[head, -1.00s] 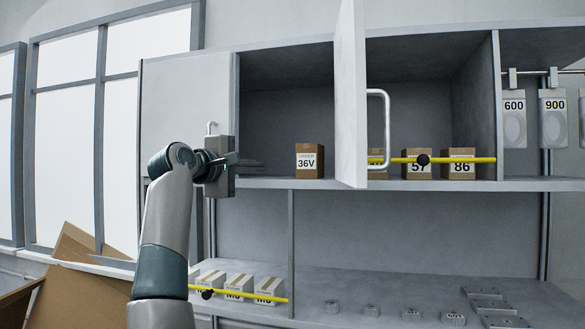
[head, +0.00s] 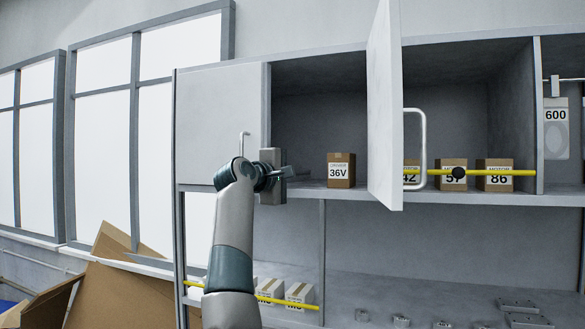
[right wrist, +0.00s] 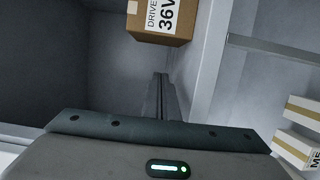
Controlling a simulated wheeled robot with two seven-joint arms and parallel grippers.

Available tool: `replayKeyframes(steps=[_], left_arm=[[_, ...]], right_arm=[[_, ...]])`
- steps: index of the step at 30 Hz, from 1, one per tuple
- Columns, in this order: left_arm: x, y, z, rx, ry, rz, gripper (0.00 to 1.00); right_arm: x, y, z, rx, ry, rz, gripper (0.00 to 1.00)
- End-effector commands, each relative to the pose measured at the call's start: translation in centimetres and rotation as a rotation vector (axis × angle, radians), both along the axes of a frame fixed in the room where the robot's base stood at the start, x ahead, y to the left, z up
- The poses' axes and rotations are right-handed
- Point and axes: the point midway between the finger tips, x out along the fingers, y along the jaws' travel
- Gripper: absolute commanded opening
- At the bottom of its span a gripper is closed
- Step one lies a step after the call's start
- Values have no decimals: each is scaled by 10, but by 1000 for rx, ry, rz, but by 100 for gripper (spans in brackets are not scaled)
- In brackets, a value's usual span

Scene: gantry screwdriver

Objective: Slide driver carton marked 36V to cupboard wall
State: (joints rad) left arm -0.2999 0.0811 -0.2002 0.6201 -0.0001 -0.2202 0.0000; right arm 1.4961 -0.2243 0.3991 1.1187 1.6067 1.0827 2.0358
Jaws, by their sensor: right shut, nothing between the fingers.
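The carton marked 36V (head: 341,170) is a brown box with a white label. It stands upright on the cupboard shelf, left of the open door (head: 384,120). It also shows at the top of the right wrist view (right wrist: 162,22). My right gripper (head: 292,173) is at the shelf's front edge, left of the carton and apart from it. Its fingers (right wrist: 161,98) are shut with nothing between them and point toward the shelf beside the carton. The cupboard's left side wall is partly hidden behind the closed left door (head: 218,120). My left gripper is not in view.
A yellow bar (head: 510,172) runs in front of the motor cartons (head: 495,180) on the right. The open door with its handle (head: 422,150) juts out right of the 36V carton. White boxes (head: 300,292) stand on the lower shelf. Brown cardboard (head: 120,290) lies lower left.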

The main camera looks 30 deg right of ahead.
Motion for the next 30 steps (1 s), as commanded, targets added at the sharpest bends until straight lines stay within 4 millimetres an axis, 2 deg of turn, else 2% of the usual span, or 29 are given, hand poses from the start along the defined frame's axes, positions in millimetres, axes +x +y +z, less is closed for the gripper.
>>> replayKeyframes(steps=[1,6,15,30], left_arm=[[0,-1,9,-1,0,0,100],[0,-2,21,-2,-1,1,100],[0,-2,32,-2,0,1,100],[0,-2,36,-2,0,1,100]], right_arm=[[3,-8,4,0,2,-2,0],[13,-28,3,-1,0,-1,0],[-9,-44,2,1,-3,-1,0],[-18,-51,0,0,-1,1,0]])
